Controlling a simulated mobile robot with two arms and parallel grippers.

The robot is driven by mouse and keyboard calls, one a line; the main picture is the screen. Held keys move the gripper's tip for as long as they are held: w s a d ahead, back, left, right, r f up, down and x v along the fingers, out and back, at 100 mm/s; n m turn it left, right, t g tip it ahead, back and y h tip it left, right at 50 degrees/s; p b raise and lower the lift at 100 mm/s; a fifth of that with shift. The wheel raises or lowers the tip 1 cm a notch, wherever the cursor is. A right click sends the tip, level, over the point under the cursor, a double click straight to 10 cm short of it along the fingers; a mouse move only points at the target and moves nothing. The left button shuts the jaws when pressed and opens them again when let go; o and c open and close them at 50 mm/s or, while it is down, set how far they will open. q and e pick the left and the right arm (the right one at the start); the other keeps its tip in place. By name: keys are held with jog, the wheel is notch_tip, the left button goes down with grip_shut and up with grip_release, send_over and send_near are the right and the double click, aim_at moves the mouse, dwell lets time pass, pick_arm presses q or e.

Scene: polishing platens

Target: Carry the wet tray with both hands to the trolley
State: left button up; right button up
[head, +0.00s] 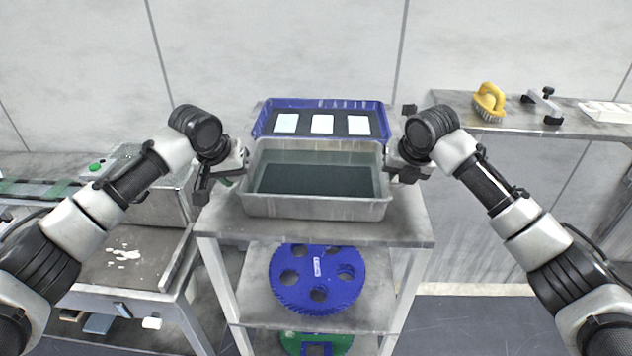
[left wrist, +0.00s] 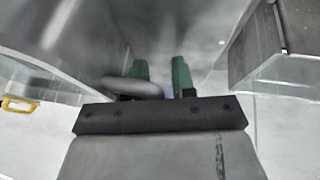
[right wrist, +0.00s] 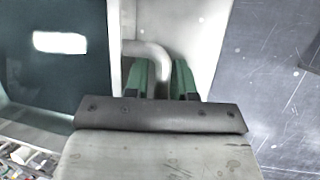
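The wet tray (head: 315,207) is a grey metal basin with dark liquid in it. It looks level, on or just over the top of a grey shelf stand (head: 230,226); I cannot tell whether it touches. My left gripper (head: 240,160) is at its left end, and in the left wrist view its green fingertips (left wrist: 161,78) are close about a grey handle (left wrist: 132,87). My right gripper (head: 392,165) is at the right end, and in the right wrist view its fingertips (right wrist: 166,82) close on the bent handle (right wrist: 150,50). I cannot tell which piece of furniture is the trolley.
A blue tray (head: 262,128) with three white pieces stands behind the basin. A blue disc (head: 318,292) and a green disc (head: 338,345) lie on lower shelves. A right-hand bench (head: 455,108) holds a yellow brush (head: 489,98). A machine table (head: 120,275) stands left. Floor (head: 475,325) is clear at right.

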pick_arm(q)
jog(key=shift+s+r, duration=0.1)
jog(key=shift+c, duration=0.6)
pick_arm(e)
jog(key=shift+s, duration=0.1)
jog(key=shift+c, duration=0.6)
pick_arm(q)
grip_shut()
pick_arm(e)
grip_shut()
jog(key=shift+r, duration=0.1)
